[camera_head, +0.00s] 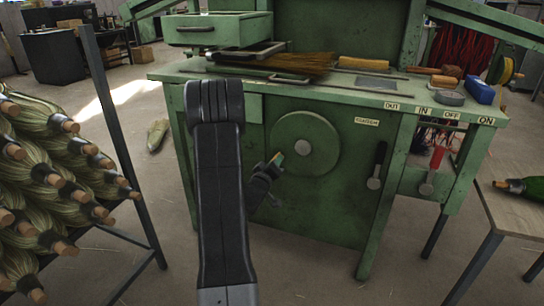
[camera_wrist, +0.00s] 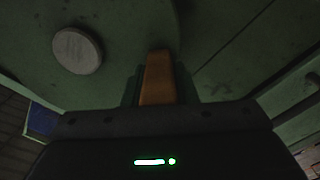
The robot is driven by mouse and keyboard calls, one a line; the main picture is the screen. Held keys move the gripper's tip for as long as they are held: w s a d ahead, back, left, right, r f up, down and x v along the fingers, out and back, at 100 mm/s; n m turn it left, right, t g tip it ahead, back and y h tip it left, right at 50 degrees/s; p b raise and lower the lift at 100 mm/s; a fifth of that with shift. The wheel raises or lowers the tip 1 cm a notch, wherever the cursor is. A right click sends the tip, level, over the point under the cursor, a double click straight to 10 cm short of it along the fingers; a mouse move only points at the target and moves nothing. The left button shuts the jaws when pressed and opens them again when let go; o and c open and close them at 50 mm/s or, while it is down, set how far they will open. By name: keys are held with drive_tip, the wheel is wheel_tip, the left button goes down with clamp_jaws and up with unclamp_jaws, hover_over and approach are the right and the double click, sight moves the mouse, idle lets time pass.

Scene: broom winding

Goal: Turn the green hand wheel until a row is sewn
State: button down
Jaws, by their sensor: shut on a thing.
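The green hand wheel (camera_head: 316,135) is a flat round disc on the front of the green machine, with a pale hub (camera_head: 303,147) at its middle. In the wrist view the disc fills the upper left, with the round hub (camera_wrist: 78,50) on it. My gripper (camera_head: 275,163) is at the lower left of the wheel, left of the hub. In the wrist view my gripper (camera_wrist: 152,85) is shut on an orange-brown wooden handle (camera_wrist: 157,78), with a finger on each side of it. My arm hides the machine's left front.
A straw broom head (camera_head: 290,63) lies on the machine top (camera_head: 340,88). A rack of broom bundles (camera_head: 50,180) fills the left. A table (camera_head: 515,212) with a green bottle (camera_head: 525,187) stands at the right.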

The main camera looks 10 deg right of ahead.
sight(300, 171)
drive_tip(key=f+n, duration=0.1)
drive_tip(key=s+d+f+n, duration=0.1)
drive_tip(key=n, duration=0.1)
drive_tip(key=shift+d+f, duration=0.15)
drive_tip(key=n, duration=0.1)
drive_tip(key=s+d+f+n, duration=0.1)
drive_tip(key=shift+d+f+n, duration=0.25)
drive_tip(key=shift+d+n, duration=0.05)
drive_tip(key=shift+n, duration=0.1)
drive_tip(key=d+n, duration=0.1)
drive_tip(key=s+d+f+n+b, duration=0.1)
drive_tip(key=n, duration=0.1)
drive_tip(key=shift+s, duration=0.25)
drive_tip(key=shift+s+d+f+n, duration=0.1)
drive_tip(key=shift+s+d+n, duration=0.4)
drive_tip(key=shift+d+n, duration=0.45)
drive_tip(key=shift+a+n, duration=0.15)
drive_tip(key=shift+n, duration=0.1)
drive_tip(key=c, duration=1.2)
unclamp_jaws()
drive_tip(key=shift+o, duration=0.2)
drive_tip(key=p+v, duration=0.1)
drive_tip(key=v, duration=1.2)
drive_tip(key=shift+s+a+p, duration=0.25)
drive_tip(key=shift+s+p, duration=0.1)
drive_tip(key=shift+p, duration=0.05)
